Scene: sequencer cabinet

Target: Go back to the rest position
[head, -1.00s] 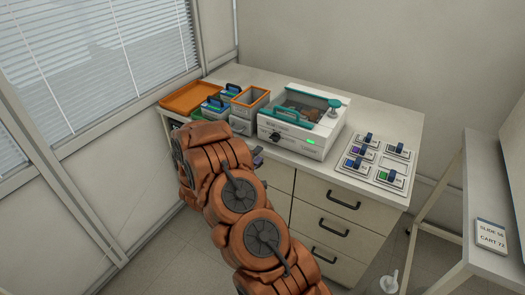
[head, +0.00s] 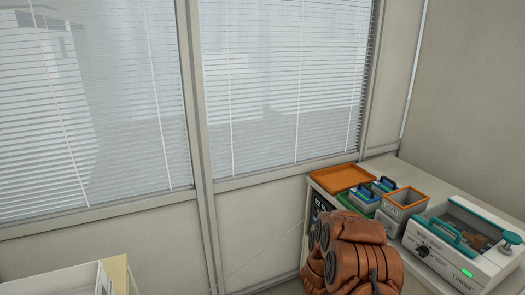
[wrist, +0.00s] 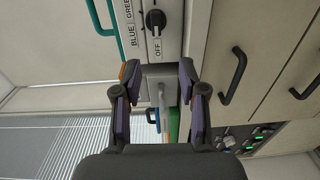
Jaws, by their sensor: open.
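My gripper (wrist: 158,80) is open in the wrist view, with its two dark fingers apart and nothing held between them. Beyond the fingertips is the front of the sequencer machine (wrist: 172,42), with its black knob (wrist: 155,20) and the labels BLUE, GREEN and OFF. In the head view my orange arm is folded low at the right, in front of the cabinet, and the gripper is hidden there. The machine (head: 440,257) stands on the cabinet top with a green light lit and a teal handle.
An orange tray (head: 342,178), bins with blue handles (head: 364,199) and an orange-rimmed bin (head: 405,197) stand on the cabinet left of the machine. Black drawer handles (wrist: 235,78) lie right of my fingers in the wrist view. A white box edge (head: 60,281) is at lower left.

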